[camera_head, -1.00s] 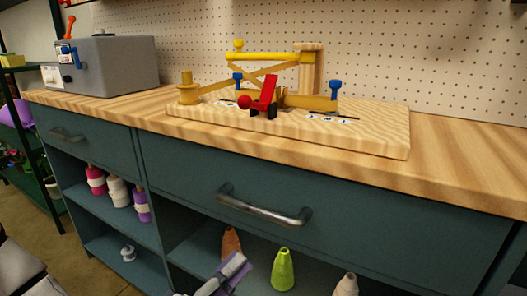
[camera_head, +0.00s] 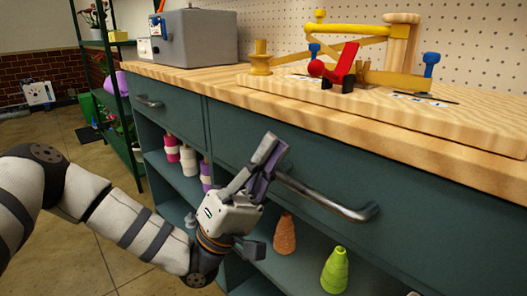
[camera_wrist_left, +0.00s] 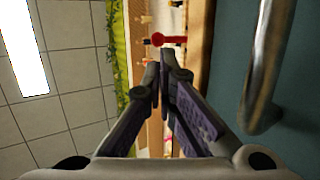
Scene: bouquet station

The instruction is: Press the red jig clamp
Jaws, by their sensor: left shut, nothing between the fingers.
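The red jig clamp (camera_head: 340,65) stands on the wooden jig board (camera_head: 440,118) on top of the workbench, with a red ball at its left end and black feet. It also shows in the left wrist view (camera_wrist_left: 170,40), beyond the fingertips. My left gripper (camera_head: 270,147) is shut and empty. It is in front of the bench's drawer front, below the worktop and to the lower left of the clamp, apart from it. In the left wrist view my fingers (camera_wrist_left: 158,75) point toward the clamp. My right gripper is not in view.
A metal drawer handle (camera_head: 325,200) lies close beside my left gripper. The worktop edge (camera_head: 300,122) is above it. Yellow jig posts and blue knobs (camera_head: 431,62) surround the clamp. Thread cones (camera_head: 335,270) stand on the shelf below. A grey box (camera_head: 195,38) stands at the worktop's left.

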